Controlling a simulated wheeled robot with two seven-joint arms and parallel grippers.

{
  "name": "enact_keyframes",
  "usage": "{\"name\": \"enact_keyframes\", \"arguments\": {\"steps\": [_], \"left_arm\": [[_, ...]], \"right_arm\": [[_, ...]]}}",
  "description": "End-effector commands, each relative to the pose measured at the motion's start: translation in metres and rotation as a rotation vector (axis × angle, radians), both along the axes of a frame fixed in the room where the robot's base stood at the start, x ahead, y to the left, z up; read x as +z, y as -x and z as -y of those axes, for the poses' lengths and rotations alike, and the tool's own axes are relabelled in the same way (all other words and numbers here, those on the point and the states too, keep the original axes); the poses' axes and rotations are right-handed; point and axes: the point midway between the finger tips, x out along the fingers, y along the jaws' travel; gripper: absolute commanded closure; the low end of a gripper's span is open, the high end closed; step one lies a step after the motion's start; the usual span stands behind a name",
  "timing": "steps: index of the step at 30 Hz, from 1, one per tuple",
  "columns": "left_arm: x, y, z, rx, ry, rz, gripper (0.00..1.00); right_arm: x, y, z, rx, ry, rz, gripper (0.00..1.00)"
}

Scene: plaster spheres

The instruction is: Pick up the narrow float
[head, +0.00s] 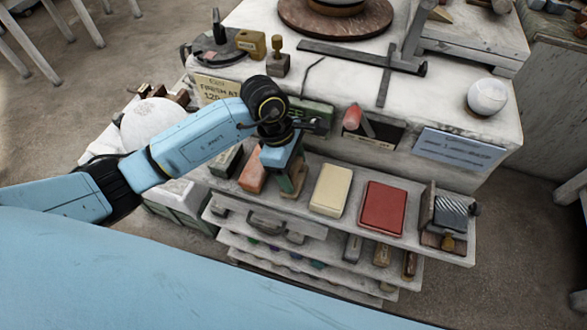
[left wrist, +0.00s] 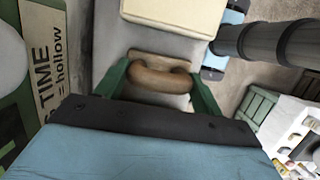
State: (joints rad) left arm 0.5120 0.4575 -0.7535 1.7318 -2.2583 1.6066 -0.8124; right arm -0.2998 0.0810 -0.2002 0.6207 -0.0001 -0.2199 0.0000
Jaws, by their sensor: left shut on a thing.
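The narrow float shows in the left wrist view as a slim pale board with a rounded brown wooden handle (left wrist: 160,79). My left gripper (head: 289,183) is over the shelf below the worktop, between an orange-brown block and a cream block. Its two green fingers (left wrist: 161,88) stand on either side of the handle and are shut on it. In the head view the gripper hides most of the float. I cannot tell whether the float still touches the shelf. My right gripper is in neither view.
The orange-brown block (head: 253,177), cream block (head: 331,190) and red block (head: 383,208) lie on the same shelf. A grey ribbed block (head: 451,213) stands at its right end. Above, the white worktop holds a white sphere (head: 487,96) and a dark metal square (head: 362,58).

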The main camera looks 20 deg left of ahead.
Motion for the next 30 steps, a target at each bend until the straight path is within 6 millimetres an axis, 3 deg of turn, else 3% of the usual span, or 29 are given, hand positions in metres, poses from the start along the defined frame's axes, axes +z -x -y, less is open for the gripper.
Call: {"name": "enact_keyframes", "arguments": {"steps": [8,18,24,30], "left_arm": [[0.035,-0.002,0.0,-0.002,0.001,0.008,0.61],[0.114,-0.002,0.0,-0.003,0.001,0.009,0.61],[0.151,-0.001,0.0,-0.001,0.001,0.007,0.61],[0.172,-0.001,0.0,0.0,0.001,0.003,0.61]], "right_arm": [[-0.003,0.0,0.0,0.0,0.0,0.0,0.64],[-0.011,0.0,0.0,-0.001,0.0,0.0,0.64],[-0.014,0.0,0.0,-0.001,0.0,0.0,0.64],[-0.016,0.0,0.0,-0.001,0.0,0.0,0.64]]}}
